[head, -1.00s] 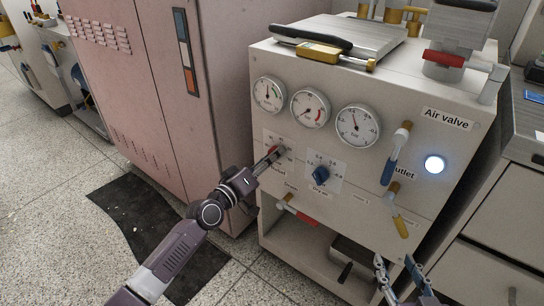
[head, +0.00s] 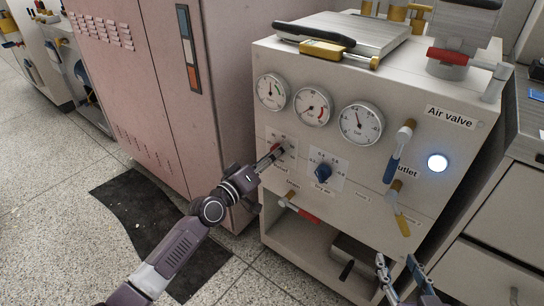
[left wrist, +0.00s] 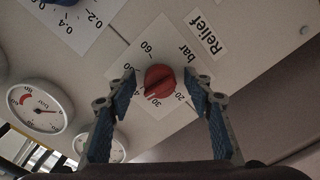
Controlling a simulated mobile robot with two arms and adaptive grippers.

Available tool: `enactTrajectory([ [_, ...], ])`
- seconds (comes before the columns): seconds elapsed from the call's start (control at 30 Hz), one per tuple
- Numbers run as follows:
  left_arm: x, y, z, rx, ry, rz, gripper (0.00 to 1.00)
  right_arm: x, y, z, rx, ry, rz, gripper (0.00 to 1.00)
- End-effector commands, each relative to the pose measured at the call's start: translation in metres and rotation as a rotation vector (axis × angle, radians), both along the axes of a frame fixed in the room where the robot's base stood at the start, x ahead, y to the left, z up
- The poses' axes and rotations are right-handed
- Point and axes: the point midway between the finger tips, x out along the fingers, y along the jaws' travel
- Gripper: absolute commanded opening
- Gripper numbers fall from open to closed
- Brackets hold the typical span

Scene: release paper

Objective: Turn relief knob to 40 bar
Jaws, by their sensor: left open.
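The red relief knob (left wrist: 161,79) sits on a white dial plate (left wrist: 125,62) labelled "Relief" and "bar", with printed numbers around it. Its exact setting is hard to read. In the head view the knob (head: 276,148) is largely hidden by my left gripper (head: 271,156), which reaches the panel from the lower left. In the left wrist view the two blue fingers are open, one on each side of the knob, with gaps between them and it. My right gripper (head: 397,267) is at the lower right, fingers apart and empty, away from the knob.
A blue knob (head: 322,172) on its own dial sits right of the relief knob. Several gauges (head: 312,106) are above. Valve handles (head: 399,151) stick out at the right, and a red-handled valve (head: 303,214) lies below. A pink cabinet (head: 150,90) stands left.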

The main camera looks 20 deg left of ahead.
Motion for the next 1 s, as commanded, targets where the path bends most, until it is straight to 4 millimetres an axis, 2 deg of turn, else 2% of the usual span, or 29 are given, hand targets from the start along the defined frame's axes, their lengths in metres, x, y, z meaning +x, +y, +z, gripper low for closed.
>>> enactTrajectory([
  [0.17, -0.013, 0.005, -0.001, 0.002, 0.002, 0.001, 0.47, 0.0, 0.0, 0.0, -0.001, 0.001, 0.0, 0.4],
  [0.6, -0.092, 0.033, -0.001, 0.003, 0.003, -0.002, 0.47, 0.0, 0.0, 0.0, 0.0, 0.001, 0.0, 0.4],
  [0.8, -0.109, 0.04, -0.001, 0.002, 0.002, 0.001, 0.47, 0.0, 0.0, 0.0, 0.0, 0.001, 0.0, 0.4],
  [1.0, -0.113, 0.041, 0.0, 0.0, 0.0, 0.0, 0.47, 0.0, 0.0, 0.0, 0.0, 0.001, 0.0, 0.4],
])
